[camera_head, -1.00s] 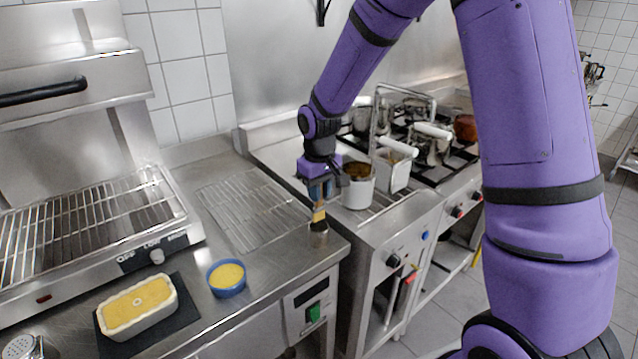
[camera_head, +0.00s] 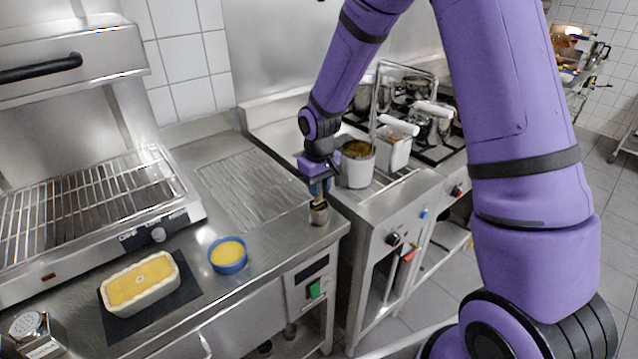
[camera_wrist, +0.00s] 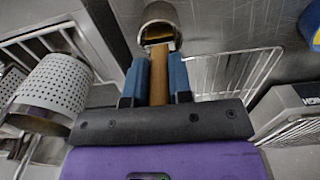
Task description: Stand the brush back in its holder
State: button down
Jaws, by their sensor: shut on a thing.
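The brush (camera_head: 319,203) has a wooden handle and hangs roughly upright in my gripper (camera_head: 319,190). In the wrist view my gripper's blue fingers (camera_wrist: 159,60) are shut on the brush handle (camera_wrist: 159,82). The holder (camera_head: 319,217) is a small metal cup standing near the front right corner of the steel counter, right below my gripper. In the wrist view the brush's yellowish lower end is at the mouth of the holder (camera_wrist: 151,14) and appears inside it. How deep it sits, and whether it touches the bottom, is hidden.
A wire rack (camera_head: 250,192) lies on the counter behind and left of the holder. A blue bowl (camera_head: 228,266) and a white dish (camera_head: 150,300) on a dark mat stand further left.

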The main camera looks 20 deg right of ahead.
jog(key=c, duration=0.9)
grip_release()
jog(key=shift+c, duration=0.2)
notch_tip(320, 180, up, 11)
jog(key=shift+f, duration=0.1)
dwell(0.3)
